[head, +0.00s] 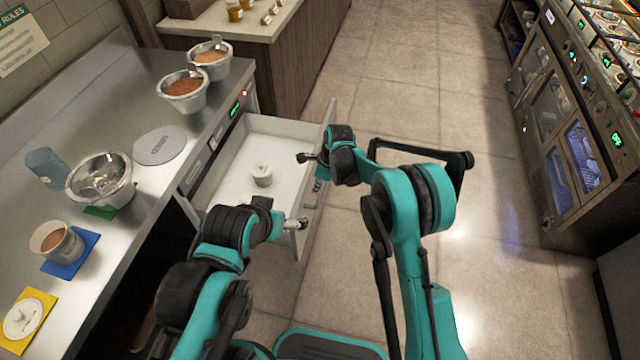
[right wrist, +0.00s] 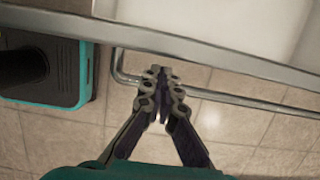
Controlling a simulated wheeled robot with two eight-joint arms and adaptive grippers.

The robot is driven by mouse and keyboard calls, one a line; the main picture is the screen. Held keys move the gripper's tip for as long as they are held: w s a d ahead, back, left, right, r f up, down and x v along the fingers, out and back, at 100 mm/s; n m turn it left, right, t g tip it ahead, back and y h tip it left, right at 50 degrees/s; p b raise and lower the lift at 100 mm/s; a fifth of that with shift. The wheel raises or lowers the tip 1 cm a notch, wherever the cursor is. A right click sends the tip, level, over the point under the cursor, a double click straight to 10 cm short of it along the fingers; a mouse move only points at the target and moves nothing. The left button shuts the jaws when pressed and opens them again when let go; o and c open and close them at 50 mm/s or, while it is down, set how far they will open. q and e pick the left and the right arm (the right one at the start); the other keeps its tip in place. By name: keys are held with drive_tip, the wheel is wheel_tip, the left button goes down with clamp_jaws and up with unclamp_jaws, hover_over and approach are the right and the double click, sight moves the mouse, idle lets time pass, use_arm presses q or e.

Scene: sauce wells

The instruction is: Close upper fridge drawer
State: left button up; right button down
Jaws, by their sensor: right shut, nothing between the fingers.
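The upper fridge drawer (head: 222,176) is pulled out from under the steel counter, its white inside showing with a small white lidded container (head: 262,175) in it. My right gripper (head: 303,157) is at the drawer's front panel in the head view. In the right wrist view its fingers (right wrist: 160,72) are shut and empty, overlapping the handle bar (right wrist: 235,100) near its left end, close to the drawer's front edge (right wrist: 200,52). Contact cannot be told. My left gripper (head: 300,223) is near the drawer's near front corner; its fingers are too small to read.
The counter (head: 150,75) holds steel bowls of sauce (head: 183,90), an empty-looking bowl (head: 100,180), a cup on a blue mat (head: 62,258) and a yellow mat (head: 38,328). Open tiled floor (head: 400,80) lies right of the drawer. A lit appliance (head: 565,130) stands far right.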

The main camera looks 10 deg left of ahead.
use_arm(q)
drive_tip(key=shift+f+b, duration=0.5)
drive_tip(key=shift+f, duration=0.2)
use_arm(e)
drive_tip(key=x, duration=0.3)
drive_tip(key=shift+a+f, duration=0.15)
drive_tip(key=shift+f, duration=0.25)
